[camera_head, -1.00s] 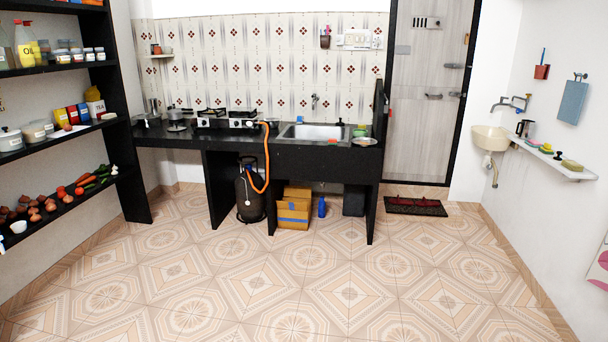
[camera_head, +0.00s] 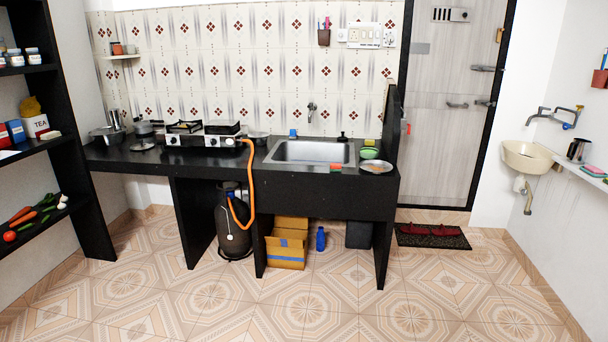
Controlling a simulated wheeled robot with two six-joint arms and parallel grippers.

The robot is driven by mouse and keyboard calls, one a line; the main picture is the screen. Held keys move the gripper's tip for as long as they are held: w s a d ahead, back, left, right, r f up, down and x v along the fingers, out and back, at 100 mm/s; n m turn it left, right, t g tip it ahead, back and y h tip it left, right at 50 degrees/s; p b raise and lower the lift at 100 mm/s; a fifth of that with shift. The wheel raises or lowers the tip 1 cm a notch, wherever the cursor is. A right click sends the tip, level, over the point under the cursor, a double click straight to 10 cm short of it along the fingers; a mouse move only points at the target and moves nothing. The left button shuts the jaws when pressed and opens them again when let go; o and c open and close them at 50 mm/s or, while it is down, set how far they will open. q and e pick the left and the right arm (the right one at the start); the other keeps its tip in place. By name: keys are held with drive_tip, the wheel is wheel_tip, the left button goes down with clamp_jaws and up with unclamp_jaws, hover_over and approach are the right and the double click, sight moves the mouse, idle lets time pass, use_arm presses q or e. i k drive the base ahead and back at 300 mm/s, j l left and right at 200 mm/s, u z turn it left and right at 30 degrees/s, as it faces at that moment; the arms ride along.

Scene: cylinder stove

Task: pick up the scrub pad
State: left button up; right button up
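I cannot tell for sure which item is the scrub pad. A small orange-red block (camera_head: 336,168) lies on the counter's front edge, just in front of the steel sink (camera_head: 312,152). A small blue item (camera_head: 293,133) stands at the sink's back left corner. A green bowl (camera_head: 369,153) and a round metal plate (camera_head: 376,167) sit right of the sink. Neither of my grippers shows.
The black counter (camera_head: 200,162) carries a gas stove (camera_head: 203,135). Under it stand a gas cylinder (camera_head: 233,222), a cardboard box (camera_head: 288,243) and a blue bottle (camera_head: 320,239). A black shelf (camera_head: 68,150) stands left. The tiled floor in front (camera_head: 300,310) is clear.

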sight(333, 166)
drive_tip(key=i+z, duration=0.15)
drive_tip(key=i, duration=0.45)
drive_tip(key=i+j+z, duration=0.15)
drive_tip(key=i, duration=0.45)
